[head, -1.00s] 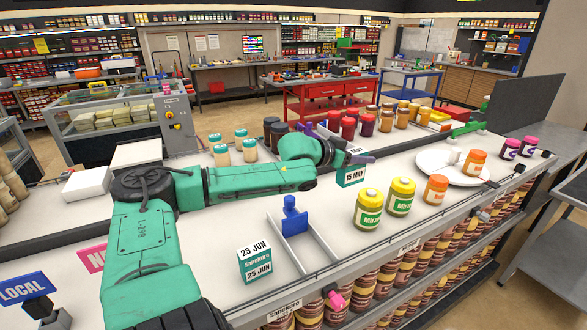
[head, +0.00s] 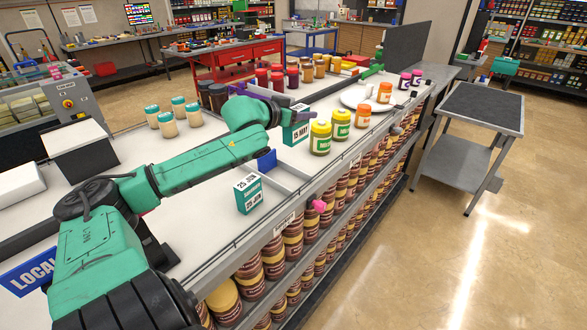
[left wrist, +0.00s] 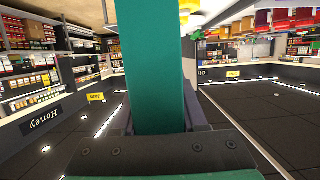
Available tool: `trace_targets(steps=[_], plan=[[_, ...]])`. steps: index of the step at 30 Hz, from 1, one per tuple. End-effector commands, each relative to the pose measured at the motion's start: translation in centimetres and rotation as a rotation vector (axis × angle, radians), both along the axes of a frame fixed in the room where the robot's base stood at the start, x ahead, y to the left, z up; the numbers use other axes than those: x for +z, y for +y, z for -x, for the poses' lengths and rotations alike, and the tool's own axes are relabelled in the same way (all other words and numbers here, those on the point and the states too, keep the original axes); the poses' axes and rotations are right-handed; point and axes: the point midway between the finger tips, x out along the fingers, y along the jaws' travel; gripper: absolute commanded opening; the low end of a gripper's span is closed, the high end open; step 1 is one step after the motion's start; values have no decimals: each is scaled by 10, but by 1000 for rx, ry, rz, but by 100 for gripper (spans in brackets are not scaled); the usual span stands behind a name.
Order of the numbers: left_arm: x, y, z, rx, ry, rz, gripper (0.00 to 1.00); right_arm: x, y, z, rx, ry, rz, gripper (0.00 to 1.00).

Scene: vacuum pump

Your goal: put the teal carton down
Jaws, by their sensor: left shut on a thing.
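A teal and white carton marked 15 MAY (head: 298,129) is upright at the end of my left arm in the head view. My left gripper (head: 287,112) is shut on it, partly hidden by my wrist. In the left wrist view the carton's plain teal side (left wrist: 153,65) stands up between the fingers of my gripper (left wrist: 157,122). I cannot tell whether its base touches the counter (head: 213,228). A second teal carton marked 25 JUN (head: 248,193) stands nearer on the counter, apart from my gripper. My right gripper is not in view.
Green-labelled jars with yellow lids (head: 320,138) stand right beside the held carton. A white plate (head: 362,98) and an orange jar (head: 363,116) are beyond. A blue-ended divider (head: 267,160) lies between the cartons. Cream jars with teal lids (head: 167,124) stand left of my arm.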

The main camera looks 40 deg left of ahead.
Motion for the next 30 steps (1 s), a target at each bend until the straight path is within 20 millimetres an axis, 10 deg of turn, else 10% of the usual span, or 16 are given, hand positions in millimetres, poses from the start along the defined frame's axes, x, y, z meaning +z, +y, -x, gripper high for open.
trace_targets(steps=[13,30], plan=[[-112,0,0,1,0,6,0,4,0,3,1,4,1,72],[-170,0,0,-1,-1,-1,0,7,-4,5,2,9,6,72]])
